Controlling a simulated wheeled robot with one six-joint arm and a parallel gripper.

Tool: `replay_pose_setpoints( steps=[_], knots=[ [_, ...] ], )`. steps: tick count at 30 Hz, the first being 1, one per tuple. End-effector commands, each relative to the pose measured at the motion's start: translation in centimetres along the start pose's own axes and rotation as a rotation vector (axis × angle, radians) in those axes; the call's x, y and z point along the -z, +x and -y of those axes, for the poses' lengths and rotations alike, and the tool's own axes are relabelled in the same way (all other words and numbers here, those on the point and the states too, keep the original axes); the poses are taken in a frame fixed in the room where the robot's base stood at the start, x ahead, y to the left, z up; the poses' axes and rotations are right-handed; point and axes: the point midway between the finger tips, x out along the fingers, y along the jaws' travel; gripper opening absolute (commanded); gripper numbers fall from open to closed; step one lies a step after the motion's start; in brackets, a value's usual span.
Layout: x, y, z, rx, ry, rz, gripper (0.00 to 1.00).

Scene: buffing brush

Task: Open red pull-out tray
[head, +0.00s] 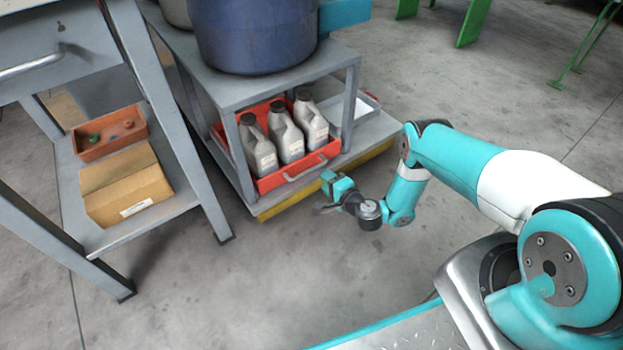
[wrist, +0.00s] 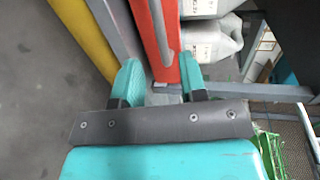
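The red pull-out tray (head: 265,185) sits on the lower shelf of the grey cart and holds several grey bottles with dark caps. A grey bar handle (head: 306,168) is on its front face. My gripper (head: 328,178) is low in front of the tray, close to the handle in the head view. In the wrist view my gripper (wrist: 158,78) has its two teal fingers apart. The tray's red front (wrist: 167,45) and a grey strip, seemingly the handle (wrist: 158,28), appear between and beyond the fingers. I cannot tell whether the fingers touch it.
A yellow edge (head: 325,183) runs along the cart's base. A blue drum (head: 255,35) stands on the cart's top. At left, a grey bench holds a cardboard box (head: 125,187) and an orange bin (head: 108,133). The floor in front is clear.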

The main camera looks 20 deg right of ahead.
Motion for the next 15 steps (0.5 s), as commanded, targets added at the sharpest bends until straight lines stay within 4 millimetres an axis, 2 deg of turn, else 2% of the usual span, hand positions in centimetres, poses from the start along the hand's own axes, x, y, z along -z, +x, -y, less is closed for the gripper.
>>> replay_pose_setpoints(
  steps=[1, 15],
  knots=[
    [0.1, 0.5, -0.8, 0.001, 0.000, 0.001, 0.39],
    [0.0, 2.4, -0.7, 0.002, -0.001, 0.001, 0.39]
  ],
)
